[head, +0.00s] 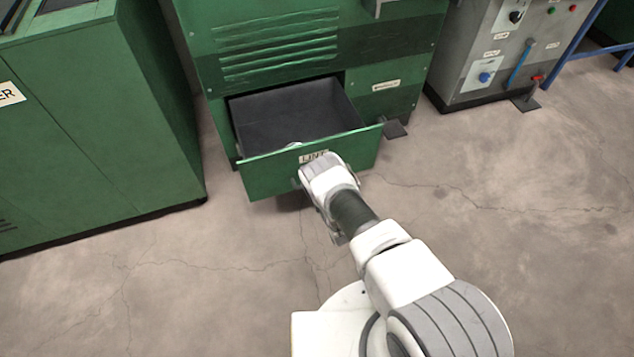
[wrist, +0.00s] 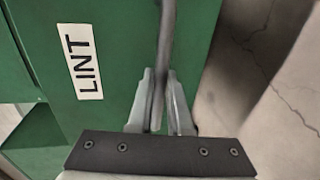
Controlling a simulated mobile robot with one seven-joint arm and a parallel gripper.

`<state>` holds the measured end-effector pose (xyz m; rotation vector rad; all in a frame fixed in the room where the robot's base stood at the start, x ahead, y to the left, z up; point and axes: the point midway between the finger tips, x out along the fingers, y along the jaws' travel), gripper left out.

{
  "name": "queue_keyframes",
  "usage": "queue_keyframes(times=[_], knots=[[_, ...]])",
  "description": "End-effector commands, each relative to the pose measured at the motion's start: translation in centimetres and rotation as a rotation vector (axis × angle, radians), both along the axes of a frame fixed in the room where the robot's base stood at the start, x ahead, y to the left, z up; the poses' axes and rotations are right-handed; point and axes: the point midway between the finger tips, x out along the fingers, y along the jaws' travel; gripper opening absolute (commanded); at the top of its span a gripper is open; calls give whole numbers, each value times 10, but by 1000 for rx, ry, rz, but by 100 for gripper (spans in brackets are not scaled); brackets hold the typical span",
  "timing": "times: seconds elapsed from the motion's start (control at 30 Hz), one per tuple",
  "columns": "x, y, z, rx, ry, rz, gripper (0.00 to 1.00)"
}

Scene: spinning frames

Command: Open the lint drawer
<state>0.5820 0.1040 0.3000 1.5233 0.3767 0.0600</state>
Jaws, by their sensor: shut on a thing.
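The lint drawer (head: 265,171) is a green drawer low in the green machine, with a LINT label on its front. It stands pulled well out, and its dark inside shows empty in the head view. My gripper (wrist: 160,103) is at the drawer front beside the LINT label (wrist: 82,66). In the wrist view its two fingers are shut on a grey bar handle (wrist: 166,40). In the head view my own wrist hides the handle and fingertips.
The green machine (head: 290,45) with louvres stands behind the drawer. A green cabinet (head: 90,120) stands to the left, and a grey control box (head: 500,50) to the right. The cracked concrete floor (head: 520,220) is clear at the right and in front.

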Motion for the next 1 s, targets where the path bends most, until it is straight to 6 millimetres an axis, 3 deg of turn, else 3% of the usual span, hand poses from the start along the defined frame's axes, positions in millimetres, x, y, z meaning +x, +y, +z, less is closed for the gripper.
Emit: queue_keyframes(times=[0.33, 0.37, 0.5, 1.0], knots=[[0, -2, 0, -1, 0, -3, 0], [0, -2, 0, -1, 0, -3, 23], [0, -1, 0, 0, 0, -2, 47], [2, 0, 1, 0, 0, -1, 47]])
